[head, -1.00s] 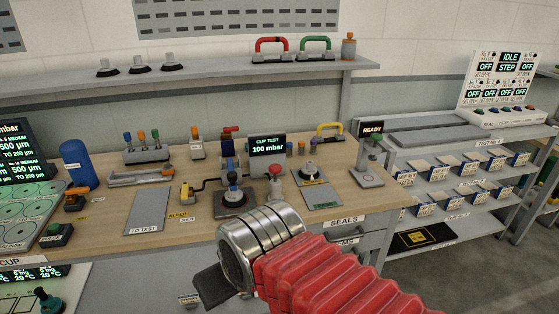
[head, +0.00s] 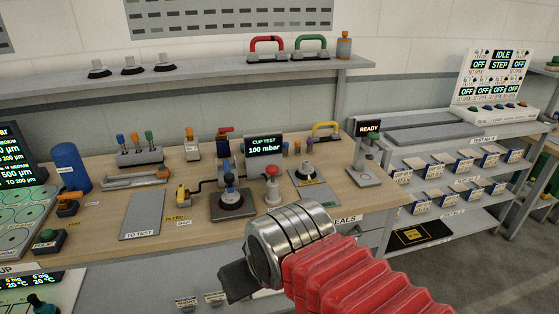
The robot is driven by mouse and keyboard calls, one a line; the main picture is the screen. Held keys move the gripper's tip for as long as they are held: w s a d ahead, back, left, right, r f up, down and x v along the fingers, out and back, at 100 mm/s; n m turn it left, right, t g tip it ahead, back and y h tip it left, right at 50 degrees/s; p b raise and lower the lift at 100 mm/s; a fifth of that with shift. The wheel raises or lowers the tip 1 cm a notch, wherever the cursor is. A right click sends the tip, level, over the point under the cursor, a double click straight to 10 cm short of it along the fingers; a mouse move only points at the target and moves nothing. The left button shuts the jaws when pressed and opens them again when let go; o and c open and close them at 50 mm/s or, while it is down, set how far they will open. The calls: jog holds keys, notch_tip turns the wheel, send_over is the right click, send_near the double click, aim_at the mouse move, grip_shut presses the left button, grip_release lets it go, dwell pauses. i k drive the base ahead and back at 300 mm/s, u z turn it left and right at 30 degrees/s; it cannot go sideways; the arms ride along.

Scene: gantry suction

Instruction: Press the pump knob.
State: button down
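A red round knob (head: 272,171) tops a pale post on the wooden bench, just below the CUP TEST display (head: 264,146) reading 100 mbar. No label on it is legible, so I cannot tell for certain that it is the pump knob. A blue-topped device (head: 229,192) stands on a dark square plate to its left. My gripper (head: 238,282) is in the lower middle of the head view, in front of the bench and nearer the camera than the red knob, apart from it. Only a dark finger part shows; the rest is hidden behind my wrist.
The overhead shelf (head: 190,78) runs behind.

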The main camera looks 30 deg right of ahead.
aim_at(271, 170)
jog(key=u, duration=0.05)
jog(key=i, duration=1)
jog(key=z, duration=0.05)
